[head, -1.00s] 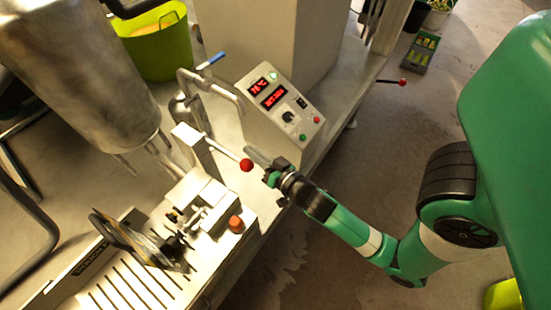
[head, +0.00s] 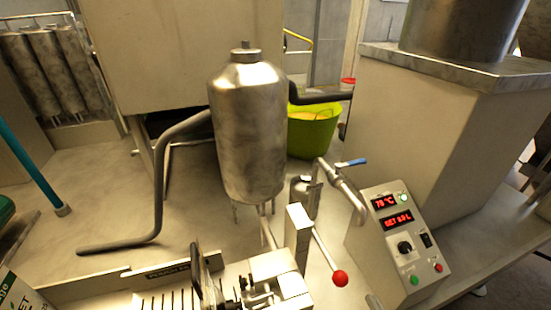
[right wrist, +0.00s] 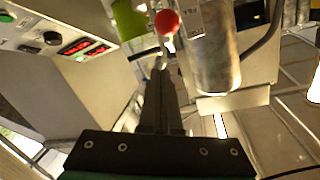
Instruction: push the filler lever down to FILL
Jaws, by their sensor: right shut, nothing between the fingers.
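The filler lever (head: 325,254) is a thin rod with a red ball knob (head: 340,278), coming from the pale upright block (head: 298,228) of the filler. It slants down to the right in the head view. I cannot read a FILL mark. My left gripper is not in view.
A control box (head: 398,240) with red displays stands right of the lever. A lime tub (head: 313,135) is at the back.

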